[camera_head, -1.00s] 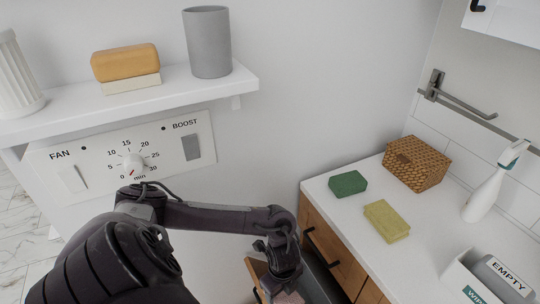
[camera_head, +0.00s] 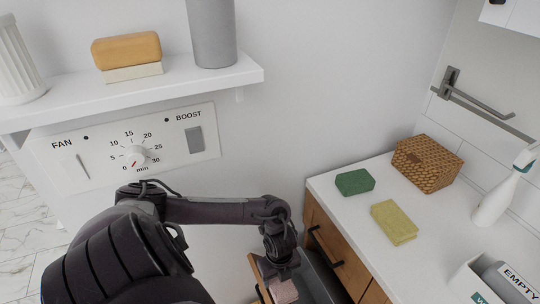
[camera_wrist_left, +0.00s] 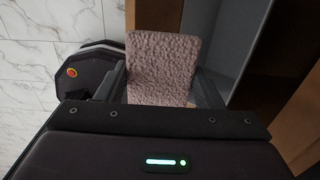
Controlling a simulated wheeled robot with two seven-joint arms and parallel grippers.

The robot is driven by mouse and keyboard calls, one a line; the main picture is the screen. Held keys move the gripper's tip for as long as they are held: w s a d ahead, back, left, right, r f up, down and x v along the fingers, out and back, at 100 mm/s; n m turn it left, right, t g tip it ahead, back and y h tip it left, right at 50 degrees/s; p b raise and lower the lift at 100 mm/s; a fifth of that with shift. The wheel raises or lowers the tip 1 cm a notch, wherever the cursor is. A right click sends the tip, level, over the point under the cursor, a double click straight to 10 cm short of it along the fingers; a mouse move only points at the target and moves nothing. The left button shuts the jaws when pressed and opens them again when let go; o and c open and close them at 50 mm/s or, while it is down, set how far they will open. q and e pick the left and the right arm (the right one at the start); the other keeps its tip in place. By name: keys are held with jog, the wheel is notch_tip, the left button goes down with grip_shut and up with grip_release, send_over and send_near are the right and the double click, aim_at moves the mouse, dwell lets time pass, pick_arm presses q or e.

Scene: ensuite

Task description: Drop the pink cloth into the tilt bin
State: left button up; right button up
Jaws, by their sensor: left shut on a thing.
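The pink cloth (camera_head: 284,291) is a small, rough-textured block in my left gripper (camera_head: 282,270), low in the head view. In the left wrist view the cloth (camera_wrist_left: 163,62) stands up between the two fingers, which are shut on it. The tilt bin is tipped open beside the wooden drawers, with its wooden front (camera_head: 259,278) left of the gripper and its grey inside (camera_head: 318,284) to the right. The left wrist view shows the grey inside (camera_wrist_left: 228,38) behind and right of the cloth. I cannot tell how deep the cloth hangs. My right gripper is out of view.
The white counter (camera_head: 340,209) at right holds a green sponge (camera_head: 355,182), a yellow sponge (camera_head: 394,222), a wicker basket (camera_head: 427,163) and a spray bottle (camera_head: 497,197). A white shelf (camera_head: 180,94) juts out above my left arm.

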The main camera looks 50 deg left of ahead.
pick_arm(q)
jog(key=w+d+f+b, duration=0.1)
jog(key=w+f+b, duration=0.2)
jog(key=w, duration=0.2)
jog(key=shift+d, duration=0.25)
jog(key=shift+w, duration=0.1)
jog(key=o, duration=1)
notch_tip(320, 180, up, 8)
jog(key=shift+f+p, duration=0.1)
jog(key=shift+p, duration=0.6)
